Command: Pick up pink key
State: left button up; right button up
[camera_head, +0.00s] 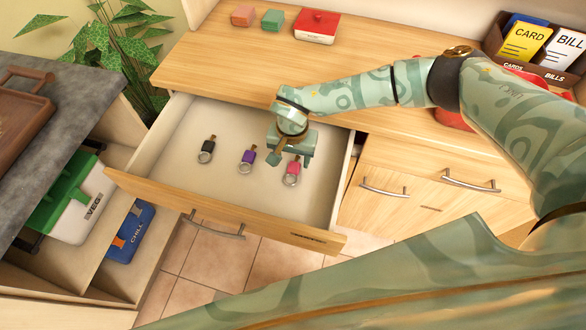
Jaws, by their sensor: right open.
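The pink key (292,168) lies in the open drawer (217,118), towards its right side, with its ring towards the drawer front. My right gripper (290,158) is over the drawer, pointing down, right at the pink key's far end. It is open, and its fingers partly hide the key's shaft. I cannot tell whether they touch it. A purple key (247,156) lies just left of the pink one, and a black key (207,147) lies further left. My left gripper is not in view.
The drawer's front panel (225,208) and side walls surround the keys. The wooden top (215,55) behind carries a red box (317,26) and two small blocks. A card and bill organizer (536,45) stands at the far right. Open shelves with green and blue bins are at left.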

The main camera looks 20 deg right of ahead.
aim_at(293, 168)
notch_tip(293, 168, down, 5)
jog(key=shift+d+r+b, duration=0.15)
jog(key=shift+r+b, duration=0.05)
jog(key=shift+b, duration=0.4)
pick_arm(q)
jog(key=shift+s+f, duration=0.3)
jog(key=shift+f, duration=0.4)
pick_arm(e)
jog(key=shift+r, duration=0.1)
jog(key=c, duration=1.1)
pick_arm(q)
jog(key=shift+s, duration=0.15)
pick_arm(e)
jog(key=shift+o, duration=0.2)
